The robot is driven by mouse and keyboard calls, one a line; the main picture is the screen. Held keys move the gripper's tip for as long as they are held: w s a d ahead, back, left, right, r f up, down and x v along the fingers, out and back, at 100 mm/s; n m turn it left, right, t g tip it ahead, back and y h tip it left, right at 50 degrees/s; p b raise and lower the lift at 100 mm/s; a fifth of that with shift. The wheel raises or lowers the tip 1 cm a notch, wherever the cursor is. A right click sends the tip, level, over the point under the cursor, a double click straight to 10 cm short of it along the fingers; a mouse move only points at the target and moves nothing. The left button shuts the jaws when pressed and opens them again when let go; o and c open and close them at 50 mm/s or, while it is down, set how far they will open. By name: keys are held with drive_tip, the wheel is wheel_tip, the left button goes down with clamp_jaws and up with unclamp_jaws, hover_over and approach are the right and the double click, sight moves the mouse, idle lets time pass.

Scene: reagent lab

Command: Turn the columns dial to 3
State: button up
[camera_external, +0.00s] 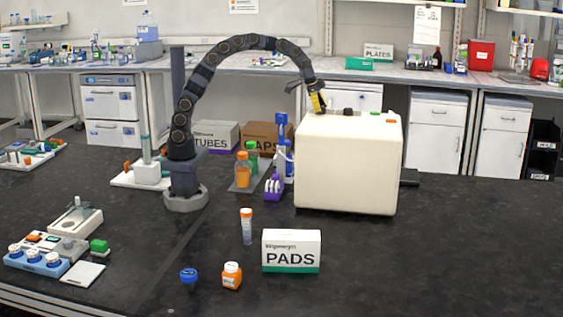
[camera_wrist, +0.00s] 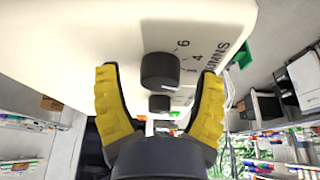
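The columns dial (camera_wrist: 161,71) is a black round knob on a cream panel in the wrist view. The figures 6 and 4 and part of the word COLUMNS are printed beside it. The dial's pointer mark cannot be made out. My gripper (camera_wrist: 160,85) has its yellow fingers spread, one on each side of the dial, with gaps between them and it. A second black knob (camera_wrist: 159,103) shows below the first.
The PADS box (camera_external: 291,251), an orange-capped tube (camera_external: 247,227) and an orange bottle (camera_external: 232,275) stand in front of the machine. A purple rack (camera_external: 273,187) and bottles (camera_external: 243,170) are left of it. The bench (camera_external: 450,250) is clear at the right front.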

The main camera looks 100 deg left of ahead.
drive_tip(key=shift+r, duration=0.15)
drive_tip(key=v, duration=1.1)
drive_tip(key=shift+s+r, duration=0.2)
drive_tip(key=shift+r, duration=0.15)
